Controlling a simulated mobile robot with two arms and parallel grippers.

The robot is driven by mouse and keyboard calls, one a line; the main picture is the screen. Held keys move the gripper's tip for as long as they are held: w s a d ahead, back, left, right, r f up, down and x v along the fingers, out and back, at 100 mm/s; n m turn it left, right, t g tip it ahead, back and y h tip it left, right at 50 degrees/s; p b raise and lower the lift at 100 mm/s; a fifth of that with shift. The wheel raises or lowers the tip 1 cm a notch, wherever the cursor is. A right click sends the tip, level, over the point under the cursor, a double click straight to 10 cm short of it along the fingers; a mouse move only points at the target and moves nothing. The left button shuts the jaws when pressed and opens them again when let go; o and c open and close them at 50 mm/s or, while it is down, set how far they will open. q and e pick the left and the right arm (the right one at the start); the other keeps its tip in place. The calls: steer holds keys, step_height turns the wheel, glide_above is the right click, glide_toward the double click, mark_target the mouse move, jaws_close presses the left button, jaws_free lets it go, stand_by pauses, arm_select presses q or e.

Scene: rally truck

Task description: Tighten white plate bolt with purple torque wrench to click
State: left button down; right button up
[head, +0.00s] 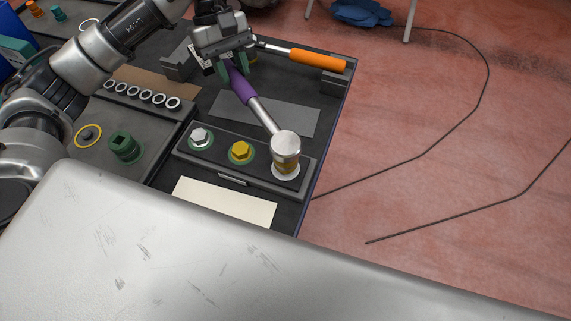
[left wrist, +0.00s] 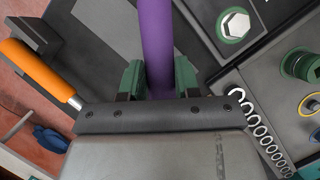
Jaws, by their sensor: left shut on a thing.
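The purple torque wrench (head: 241,87) runs from my left gripper down to its round metal head (head: 285,147). The head sits over the right-most bolt position on the dark bolt block (head: 226,167), above a white ring (head: 285,173). The bolt under the head is hidden. My left gripper (head: 232,70) is shut on the purple handle, which also shows between green fingers in the left wrist view (left wrist: 157,45). A silver hex bolt (head: 200,138) and a yellow hex bolt (head: 241,151) stand on green rings to the left. My right gripper is not in view.
An orange-handled tool (head: 318,61) lies on a holder at the back right. A row of metal rings (head: 141,93), a green socket (head: 124,147) and a yellow ring (head: 88,136) are at left. A cream card (head: 226,203) lies in front. Cables cross the red floor at right.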

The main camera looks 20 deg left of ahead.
arm_select(q)
steer(key=shift+r, duration=0.6)
stand_by(0.3)
steer(key=shift+r, duration=0.4)
steer(key=shift+r+p, duration=0.7)
steer(key=shift+r, duration=0.25)
steer(key=shift+r+p, duration=0.85)
steer(key=shift+r, duration=1.15)
steer(key=c, duration=1.4)
jaws_free()
jaws_close()
